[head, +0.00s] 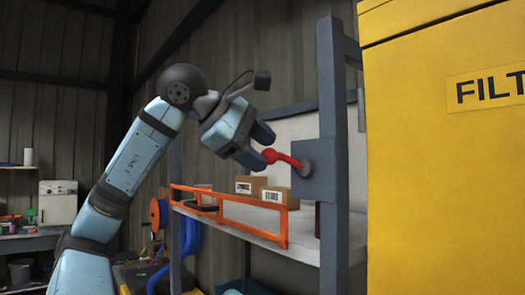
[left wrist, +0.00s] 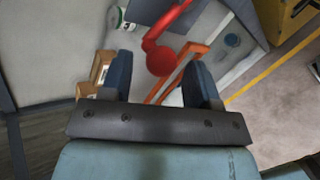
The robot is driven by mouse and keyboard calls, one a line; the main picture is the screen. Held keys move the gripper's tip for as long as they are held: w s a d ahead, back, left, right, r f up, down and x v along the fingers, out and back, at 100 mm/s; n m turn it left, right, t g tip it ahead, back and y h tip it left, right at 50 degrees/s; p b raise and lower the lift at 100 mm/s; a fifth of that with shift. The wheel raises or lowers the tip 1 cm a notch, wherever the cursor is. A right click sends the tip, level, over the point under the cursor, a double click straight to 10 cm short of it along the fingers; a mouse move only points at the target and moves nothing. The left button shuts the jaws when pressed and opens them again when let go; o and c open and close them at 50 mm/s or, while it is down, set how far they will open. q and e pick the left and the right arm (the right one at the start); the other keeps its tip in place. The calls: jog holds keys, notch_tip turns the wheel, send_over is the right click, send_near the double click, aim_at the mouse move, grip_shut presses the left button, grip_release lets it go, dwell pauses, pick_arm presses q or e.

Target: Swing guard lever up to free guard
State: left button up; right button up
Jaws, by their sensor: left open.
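The red guard lever (head: 289,160) sticks out to the left from its pivot on a grey plate (head: 318,170) on the shelf post, close to level, with a round knob at its free end. The orange guard (head: 228,209) runs along the shelf's front edge, below the lever. My left gripper (head: 258,146) is open right at the knob. In the left wrist view the red lever (left wrist: 160,58) shows with its knob between the two blue fingers; I cannot tell whether they touch it. My right gripper is not in view.
Cardboard boxes (head: 280,197) stand on the shelf (head: 256,238) behind the guard. The grey post (head: 331,90) rises just right of the lever. A large yellow cabinet (head: 440,180) fills the right side. A workbench (head: 30,242) stands far left.

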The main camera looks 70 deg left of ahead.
pick_arm(q)
jog(key=v, duration=1.3)
jog(key=shift+b, duration=0.35)
